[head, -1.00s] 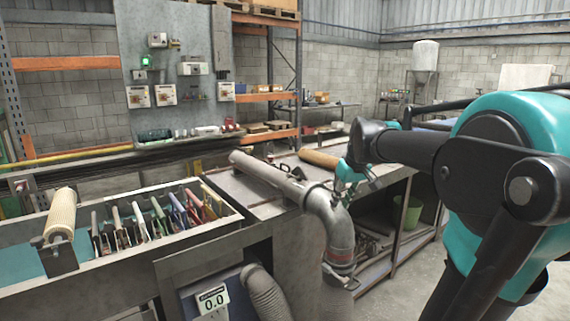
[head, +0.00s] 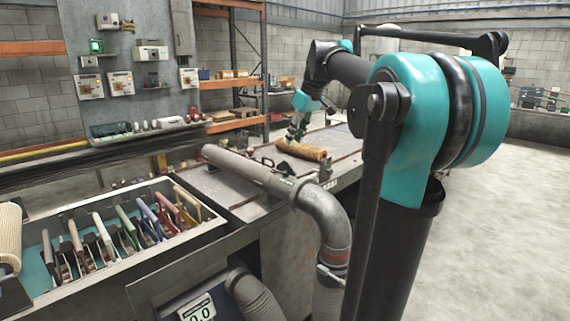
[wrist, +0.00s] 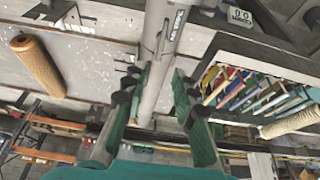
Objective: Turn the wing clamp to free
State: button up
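A grey metal pipe (head: 240,168) lies along the workbench and ends in a downward elbow (head: 322,215). Small dark clamp-like fittings (head: 284,169) sit at the pipe near the elbow; I cannot tell for certain which is the wing clamp or how its wing is turned. The pipe also shows in the wrist view (wrist: 158,60), with a dark lever-like piece (wrist: 163,36) along its side. My gripper (head: 298,128) is above the bench beyond the pipe. In the wrist view its fingers (wrist: 160,82) are apart, with nothing held, and the pipe shows between them.
A brown mesh roll (head: 302,151) lies on the bench near my gripper; it also shows in the wrist view (wrist: 38,66). A bin of coloured-handled tools (head: 180,238) stands at left, with a pale roll (head: 10,238) beside it. A ribbed hose (head: 258,297) hangs below. The floor (head: 490,220) at right is clear.

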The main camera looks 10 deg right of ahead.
aim_at(286, 163)
jog(key=x, duration=1.1)
jog(key=shift+f, duration=0.25)
grip_shut()
